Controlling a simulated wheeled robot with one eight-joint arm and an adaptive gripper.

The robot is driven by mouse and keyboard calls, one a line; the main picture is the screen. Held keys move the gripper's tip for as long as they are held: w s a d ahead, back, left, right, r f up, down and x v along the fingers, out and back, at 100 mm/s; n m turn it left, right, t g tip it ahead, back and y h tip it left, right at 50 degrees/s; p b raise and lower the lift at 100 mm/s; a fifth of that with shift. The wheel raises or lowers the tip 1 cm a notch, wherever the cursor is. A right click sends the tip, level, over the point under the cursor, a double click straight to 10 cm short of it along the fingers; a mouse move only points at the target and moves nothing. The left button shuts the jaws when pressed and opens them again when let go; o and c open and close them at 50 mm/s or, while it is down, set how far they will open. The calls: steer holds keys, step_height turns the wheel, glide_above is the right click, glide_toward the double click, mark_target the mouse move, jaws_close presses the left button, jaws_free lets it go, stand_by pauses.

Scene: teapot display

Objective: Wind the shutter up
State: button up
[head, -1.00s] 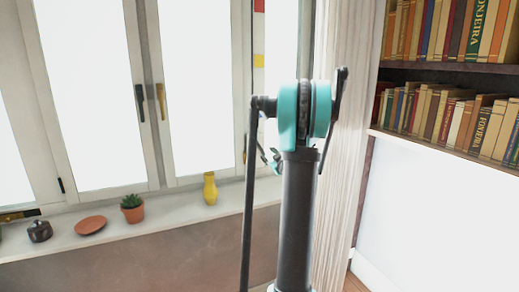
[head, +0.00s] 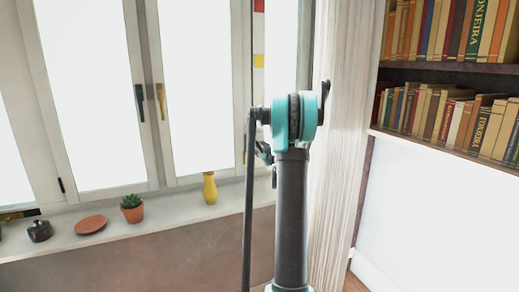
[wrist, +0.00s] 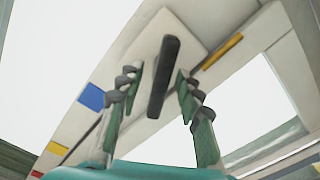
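In the wrist view a dark upright bar (wrist: 163,77), seemingly the shutter's winder handle, stands out from a pale plate (wrist: 188,33) on a white frame. My gripper (wrist: 158,86) is open, with one green-and-grey finger on each side of the bar and a visible gap to each. I cannot tell how deep the bar lies between the fingers. In the head view my gripper (head: 264,154) is small beside the right window frame, mostly hidden by my arm. The winder is hidden there, and no shutter slats can be made out in the bright panes.
The sill (head: 150,224) holds a yellow vase (head: 209,188), a potted plant (head: 132,208), a terracotta dish (head: 91,224) and a dark pot (head: 39,231). A pale curtain (head: 339,150) hangs right of my arm, before a bookshelf (head: 450,66). Blue (wrist: 91,97) and yellow patches mark the frame.

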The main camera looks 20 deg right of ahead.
jaws_close()
